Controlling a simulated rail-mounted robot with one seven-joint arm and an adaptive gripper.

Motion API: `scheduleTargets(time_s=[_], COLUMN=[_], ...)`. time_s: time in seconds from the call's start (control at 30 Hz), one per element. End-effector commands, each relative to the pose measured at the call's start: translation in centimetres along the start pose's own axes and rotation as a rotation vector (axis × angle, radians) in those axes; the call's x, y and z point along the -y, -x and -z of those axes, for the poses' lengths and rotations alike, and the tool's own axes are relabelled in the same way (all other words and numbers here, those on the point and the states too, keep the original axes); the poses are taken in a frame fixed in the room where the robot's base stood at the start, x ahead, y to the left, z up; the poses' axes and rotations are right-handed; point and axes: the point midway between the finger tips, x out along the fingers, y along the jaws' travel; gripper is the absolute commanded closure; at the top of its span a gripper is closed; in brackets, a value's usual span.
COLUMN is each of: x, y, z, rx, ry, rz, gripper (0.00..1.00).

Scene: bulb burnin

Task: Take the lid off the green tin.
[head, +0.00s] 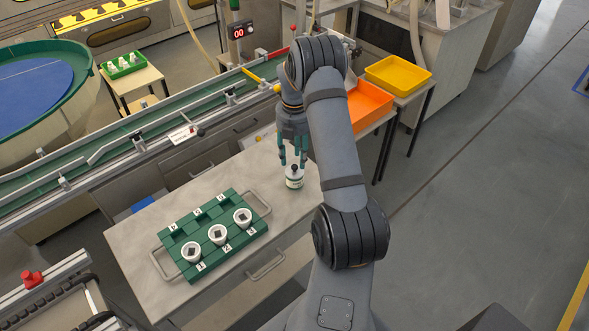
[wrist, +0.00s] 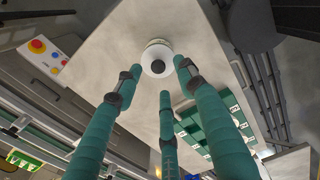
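A small, mostly white round tin (head: 294,181) with a darker band stands upright on the grey table, right of the green tray. I cannot make out a clearly green body. In the wrist view its white round top (wrist: 157,49) has a dark knob (wrist: 157,67) in the middle, which looks like the lid, seated on it. My gripper (head: 293,161) points down just above the tin. Its three teal fingers (wrist: 160,77) are spread apart, with nothing held between them. Whether a fingertip touches the tin is not clear.
A green tray (head: 176,240) with metal handles and several numbered places holds three white cups (head: 217,234) along its front row. An orange bin (head: 364,108) and a yellow bin (head: 398,75) stand behind on the right. A conveyor (head: 120,143) runs behind the table.

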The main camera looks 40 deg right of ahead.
Motion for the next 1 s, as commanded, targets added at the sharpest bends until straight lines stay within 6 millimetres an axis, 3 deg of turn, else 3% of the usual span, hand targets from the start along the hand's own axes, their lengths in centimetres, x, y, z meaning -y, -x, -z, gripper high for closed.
scheduleTargets(time_s=[0.2, 0.5, 1.0], x=[-0.1, -0.1, -0.1], y=[-2.9, -3.5, -3.5], z=[-0.2, -0.2, -0.2], rx=[-0.002, 0.0, -0.001], ry=[0.0, -0.001, -0.002], rz=[0.002, -0.001, 0.0], gripper=[0.6, 0.6, 0.9])
